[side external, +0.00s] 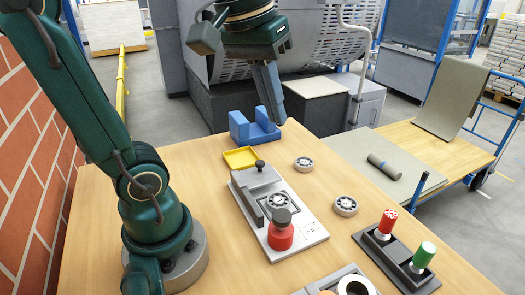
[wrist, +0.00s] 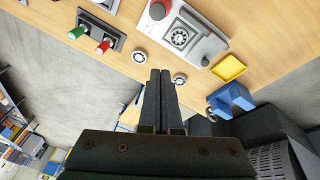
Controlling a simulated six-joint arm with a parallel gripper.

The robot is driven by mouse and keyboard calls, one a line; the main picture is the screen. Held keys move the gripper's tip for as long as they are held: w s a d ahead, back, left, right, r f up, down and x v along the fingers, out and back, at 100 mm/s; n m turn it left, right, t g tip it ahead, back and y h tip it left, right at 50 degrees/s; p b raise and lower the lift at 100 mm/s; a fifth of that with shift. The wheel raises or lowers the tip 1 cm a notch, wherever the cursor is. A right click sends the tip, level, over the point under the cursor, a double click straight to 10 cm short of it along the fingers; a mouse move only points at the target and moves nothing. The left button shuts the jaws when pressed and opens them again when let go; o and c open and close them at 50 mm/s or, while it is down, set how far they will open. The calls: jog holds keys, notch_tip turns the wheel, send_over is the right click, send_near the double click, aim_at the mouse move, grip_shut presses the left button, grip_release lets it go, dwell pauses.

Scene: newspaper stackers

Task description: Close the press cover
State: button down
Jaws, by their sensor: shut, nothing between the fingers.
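The grey press (side external: 305,228) lies on the wooden table, with a ring-shaped bearing (side external: 277,200) uncovered in its middle. A grey cover plate with a black knob (side external: 260,165) sits at its far end, clear of the bearing. A red part with a dark top (side external: 280,235) stands at its near end. The press also shows at the top of the wrist view (wrist: 205,48). My gripper (side external: 279,122) is shut and empty, pointing down. In the side view it overlaps the blue block's right edge; its height is hard to tell. It touches nothing of the press.
A blue block (side external: 240,128) and a yellow tray (side external: 240,158) lie beyond the press. Two loose bearings (side external: 304,163) (side external: 345,206) lie to its right. A dark holder (side external: 395,262) with red and green handled pieces stands at front right.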

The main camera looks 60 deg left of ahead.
jog(key=w+a+r+n+g, duration=0.1)
jog(key=w+a+n+g, duration=0.1)
jog(key=w+a+n, duration=0.3)
jog(key=n+g+h, duration=0.1)
jog(key=n+h, duration=0.1)
jog(key=n, duration=0.2)
send_over(259, 172)
jog(key=w+a, duration=0.4)
jog(key=a, duration=0.1)
notch_tip(259, 172, down, 5)
jog(key=s+a+f+n+g, duration=0.1)
jog(key=s+a+f, duration=0.1)
jog(key=a+f, duration=0.3)
jog(key=shift+h, duration=0.4)
jog(key=x, duration=1)
jog(key=shift+d+r, duration=0.1)
jog(key=shift+d, duration=0.15)
jog(key=shift+s+d+r, duration=0.1)
jog(key=shift+d, duration=0.75)
jog(key=shift+s+d, duration=0.2)
jog(key=shift+d, duration=0.75)
